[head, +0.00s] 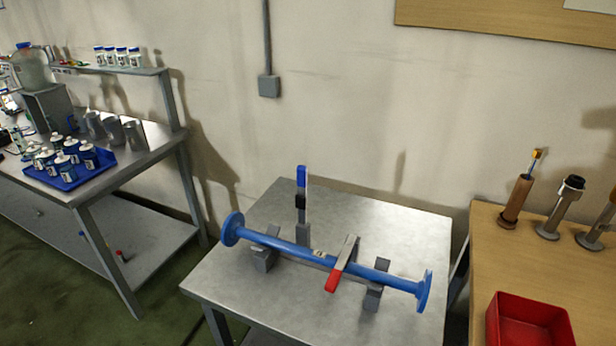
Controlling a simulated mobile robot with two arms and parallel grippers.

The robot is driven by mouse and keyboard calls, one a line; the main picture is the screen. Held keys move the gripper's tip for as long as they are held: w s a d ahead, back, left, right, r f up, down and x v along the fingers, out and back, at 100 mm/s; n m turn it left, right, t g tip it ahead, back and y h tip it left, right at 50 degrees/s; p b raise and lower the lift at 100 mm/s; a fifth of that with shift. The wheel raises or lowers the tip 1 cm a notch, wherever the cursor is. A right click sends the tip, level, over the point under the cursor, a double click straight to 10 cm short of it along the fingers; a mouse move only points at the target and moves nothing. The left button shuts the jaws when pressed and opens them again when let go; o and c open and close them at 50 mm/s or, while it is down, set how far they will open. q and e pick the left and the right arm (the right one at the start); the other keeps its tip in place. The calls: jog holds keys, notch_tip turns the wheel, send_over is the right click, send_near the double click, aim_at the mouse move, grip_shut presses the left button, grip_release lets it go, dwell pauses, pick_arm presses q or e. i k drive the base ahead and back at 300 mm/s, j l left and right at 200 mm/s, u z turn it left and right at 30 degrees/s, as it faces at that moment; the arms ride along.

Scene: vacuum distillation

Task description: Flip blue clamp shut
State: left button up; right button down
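A toggle clamp with a blue handle (301,178) stands upright behind the left half of a blue flanged pipe (300,250). Its blue handle points straight up, with a black part below it. A second clamp with a red handle (334,280) lies across the pipe right of the middle, its red end toward the front. The pipe rests on grey support blocks (373,297) on a metal table (370,220). Neither of my grippers is in view.
A wooden table (570,270) with a red bin (530,322) and several upright tools stands at right. A metal bench (150,150) at left holds a blue tray (72,178) of bottles. The metal table's back right is clear.

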aim_at(302, 171)
jog(key=i+j, duration=0.15)
jog(key=j, duration=0.2)
jog(key=i+j, duration=0.2)
jog(key=j, duration=0.15)
jog(key=i+j, duration=0.15)
jog(key=j, duration=0.2)
jog(key=i+j, duration=0.15)
jog(key=j, duration=0.2)
jog(key=i+j, duration=0.2)
jog(key=j, duration=0.2)
jog(key=z, duration=1.65)
